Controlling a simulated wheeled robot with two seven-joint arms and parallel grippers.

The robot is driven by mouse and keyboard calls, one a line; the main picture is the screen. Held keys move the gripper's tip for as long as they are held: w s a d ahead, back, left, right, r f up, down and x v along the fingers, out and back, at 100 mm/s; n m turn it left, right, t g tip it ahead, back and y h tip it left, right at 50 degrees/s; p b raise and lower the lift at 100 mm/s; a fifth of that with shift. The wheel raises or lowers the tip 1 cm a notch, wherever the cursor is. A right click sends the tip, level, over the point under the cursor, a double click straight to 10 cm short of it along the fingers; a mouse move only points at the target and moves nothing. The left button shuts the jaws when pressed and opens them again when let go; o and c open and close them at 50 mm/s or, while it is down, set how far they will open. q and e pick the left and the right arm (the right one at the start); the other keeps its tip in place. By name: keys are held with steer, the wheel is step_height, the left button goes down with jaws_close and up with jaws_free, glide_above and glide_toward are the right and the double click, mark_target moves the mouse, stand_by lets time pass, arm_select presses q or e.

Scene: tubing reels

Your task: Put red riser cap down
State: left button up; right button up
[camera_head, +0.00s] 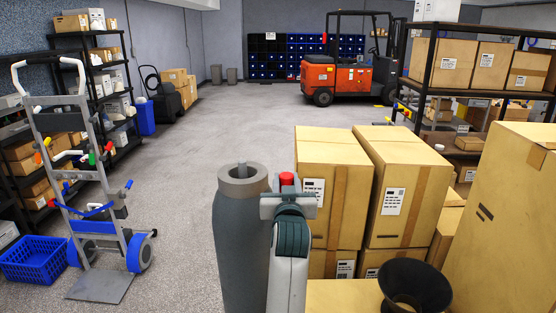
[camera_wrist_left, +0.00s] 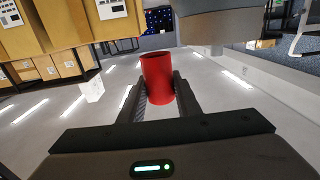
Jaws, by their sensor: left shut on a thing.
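The red riser cap (camera_head: 287,178) is a small red cylinder. In the left wrist view the red cap (camera_wrist_left: 158,80) sits between the two dark fingers. My left gripper (camera_head: 288,197) is shut on it and holds it in the air; in the left wrist view the gripper (camera_wrist_left: 158,98) grips its lower part. A tall grey cylinder (camera_head: 243,250) with a narrower, open-looking neck stands just left of the gripper, and the cap is apart from it. A grey rounded body (camera_wrist_left: 222,25) shows at the upper right of the wrist view. My right gripper is not in view.
Stacked cardboard boxes (camera_head: 333,180) stand close on the right. A black bowl-shaped thing (camera_head: 420,288) is at the bottom right. A hand truck (camera_head: 88,170) and a blue basket (camera_head: 36,260) are left. The floor (camera_head: 215,125) behind is clear up to a red forklift (camera_head: 338,77).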

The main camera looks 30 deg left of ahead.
arm_select(q)
steer(key=s+d+f+m+t+h+b, duration=0.1)
steer(key=s+d+f+m+h+b, duration=0.2)
steer(key=s+d+f, duration=0.4)
steer(key=s+d+f+m+t+h+b, duration=0.2)
steer(key=s+d+f+h+b, duration=0.4)
steer(key=d+f, duration=0.5)
step_height(320, 180, down, 4)
steer(key=shift+s+d+r+m+h, duration=0.1)
steer(key=shift+s+d+m+h, duration=0.25)
steer(key=shift+s+m, duration=0.65)
steer(key=shift+s, duration=0.15)
